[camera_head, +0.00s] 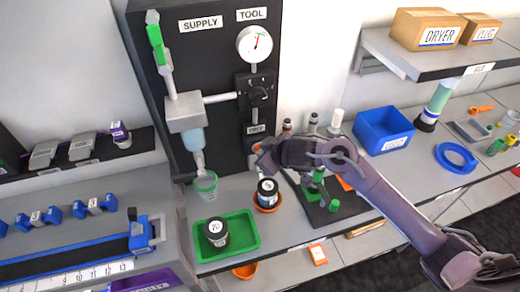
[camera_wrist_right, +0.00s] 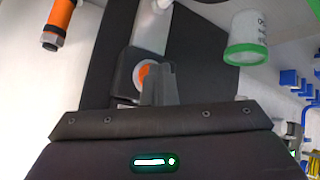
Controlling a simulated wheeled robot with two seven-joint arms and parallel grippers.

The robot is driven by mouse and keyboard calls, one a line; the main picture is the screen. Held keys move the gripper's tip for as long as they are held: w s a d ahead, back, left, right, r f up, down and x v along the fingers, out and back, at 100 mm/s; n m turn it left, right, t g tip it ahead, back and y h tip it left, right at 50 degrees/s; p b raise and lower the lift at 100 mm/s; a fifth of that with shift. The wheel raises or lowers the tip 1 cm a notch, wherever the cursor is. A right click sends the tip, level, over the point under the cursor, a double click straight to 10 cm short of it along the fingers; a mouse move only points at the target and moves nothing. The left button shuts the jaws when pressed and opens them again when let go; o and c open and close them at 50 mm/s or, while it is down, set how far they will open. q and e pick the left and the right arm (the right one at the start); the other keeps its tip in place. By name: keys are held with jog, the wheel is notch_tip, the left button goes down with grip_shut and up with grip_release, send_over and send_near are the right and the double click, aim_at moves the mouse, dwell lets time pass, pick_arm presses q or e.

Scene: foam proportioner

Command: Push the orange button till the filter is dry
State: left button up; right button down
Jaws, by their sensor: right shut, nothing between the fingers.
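The orange button (camera_wrist_right: 143,73) sits in a dark housing on the panel and shows just beside my fingertips in the right wrist view. My right gripper (camera_head: 262,150) is at the lower right of the black panel, shut and empty. Its closed fingers (camera_wrist_right: 160,85) overlap part of the button; I cannot tell whether they press it. In the head view the gripper mostly hides the button. The pale blue filter bowl (camera_head: 193,139) hangs under the grey block on the panel, above a clear cup with a green rim (camera_head: 206,184). My left gripper is not in view.
A green tray (camera_head: 250,233) with a dark jar and an orange dish (camera_head: 268,207) with another jar stand below. A blue bin (camera_head: 383,130) is to the right.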

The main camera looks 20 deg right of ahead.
jog(key=shift+s, duration=0.1)
jog(key=shift+s+p, duration=0.35)
jog(key=shift+s, duration=0.4)
jog(key=shift+s, duration=0.5)
jog(key=shift+s+d+p, duration=0.1)
jog(key=shift+s+p, duration=0.25)
jog(key=shift+s, duration=1.6)
